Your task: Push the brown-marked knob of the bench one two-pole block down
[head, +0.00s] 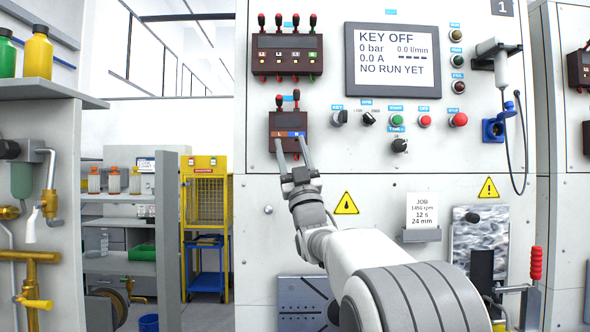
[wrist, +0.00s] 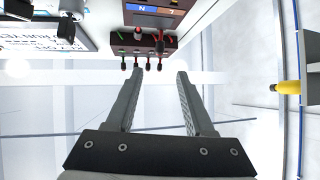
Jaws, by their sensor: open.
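The bench one two-pole block (head: 287,124) is a dark brown box on the white panel. Its front strip is brown with an L at left and blue with an N at right. The brown-marked knob (head: 279,101) is the left red one on top; it shows slightly lower than the blue-marked knob (head: 296,95). My gripper (head: 290,141) is open and empty, its two fingers apart in front of the block's lower part, below the knobs. In the wrist view, which is upside down, the block (wrist: 155,18) is at the top edge, beyond my open fingers (wrist: 158,75).
A four-pole block (head: 287,55) with several red knobs is above. The display (head: 392,60) reads KEY OFF. Right of the two-pole block are a key switch (head: 339,118) and several buttons. A wand (head: 497,60) hangs further right. The panel left of the block is bare.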

